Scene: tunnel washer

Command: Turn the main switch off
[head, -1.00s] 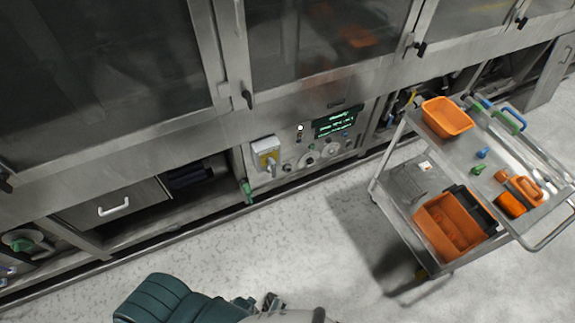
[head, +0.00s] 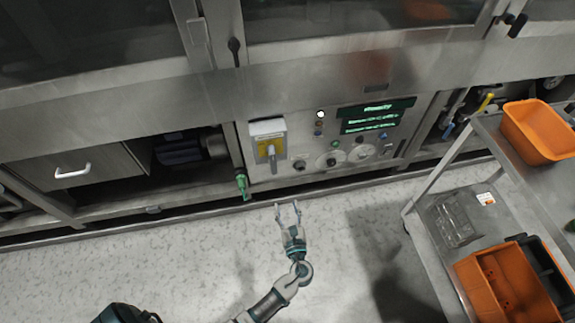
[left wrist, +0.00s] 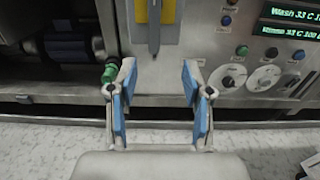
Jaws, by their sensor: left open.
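The main switch (head: 269,148) is a grey handle on a yellow plate in a pale box, at the left of the washer's control panel. Its handle points down. In the left wrist view the switch handle (left wrist: 154,30) shows at the top, cut off by the frame edge, ahead of the fingers. My left gripper (head: 288,205) is open and empty, in front of and below the switch, apart from it. Its blue-padded fingers (left wrist: 157,85) also show in the left wrist view. My right gripper is not in view.
A green-handled valve (head: 242,184) hangs left of the switch. Knobs (head: 328,160) and a lit green display (head: 376,117) lie to its right. A steel cart (head: 447,250) with orange bins (head: 502,285) stands at right. The floor in front is clear.

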